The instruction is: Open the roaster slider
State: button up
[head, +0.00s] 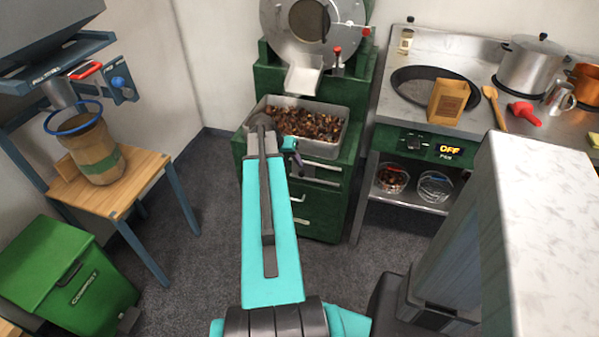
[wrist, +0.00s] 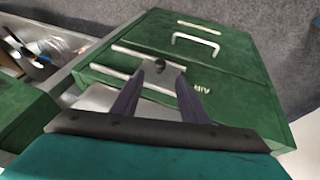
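The green roaster (head: 312,215) stands at the centre back of the head view, its round drum face above a chestnut tray. Its cabinet front fills much of the wrist view (wrist: 215,65), tilted, with pale slot strips and a label reading "AIR". A small black slider knob (wrist: 160,65) sits at one slot there. My gripper (wrist: 159,78) is open, its two dark fingers apart and pointing at the knob. The knob appears between the fingertips; whether they reach around it cannot be told. In the head view my arm hides part of the cabinet front.
A metal tray of chestnuts (head: 343,142) sits under the roaster's chute (head: 303,76). The steel counter (head: 385,107) with a pan, pots and a paper bag stands right. A wooden stand (head: 139,170) and a green compost bin (head: 60,270) are left.

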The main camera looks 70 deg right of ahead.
aim_at(300, 173)
jog(key=x, duration=0.9)
grip_shut()
